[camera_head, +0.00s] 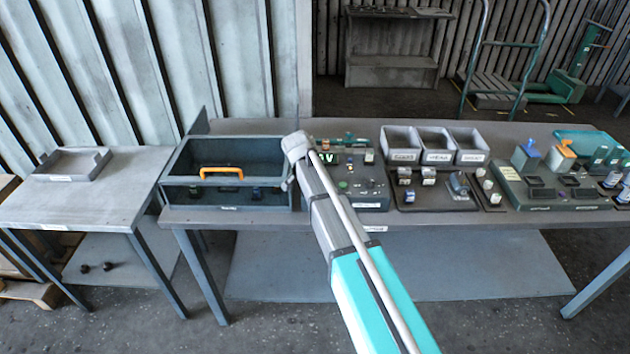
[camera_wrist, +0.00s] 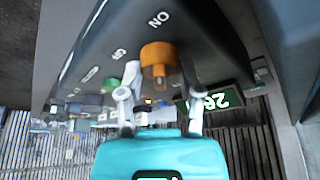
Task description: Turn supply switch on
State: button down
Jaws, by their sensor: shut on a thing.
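The supply switch, an orange knob (camera_wrist: 157,52), stands on the sloped face of a dark control panel (camera_wrist: 95,45) in the wrist view. The words ON and OFF are printed on the panel near it. My gripper (camera_wrist: 158,70) has one finger on each side of the knob and is shut on it. The knob's pointer is not clear, so I cannot tell its setting. In the head view the control panel (camera_head: 368,190) is partly behind my arm, and the knob and fingers are hidden.
A lit green display (camera_wrist: 215,101) and a green button (camera_wrist: 110,84) are close to the gripper. An open dark bin with an orange handle (camera_head: 221,171) stands left of the panel. Grey trays (camera_head: 437,158) and small parts lie to the right on the bench (camera_head: 250,218).

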jog(key=shift+m, duration=0.3)
jog(key=shift+c, duration=1.3)
grip_release()
jog(key=shift+n, duration=0.4)
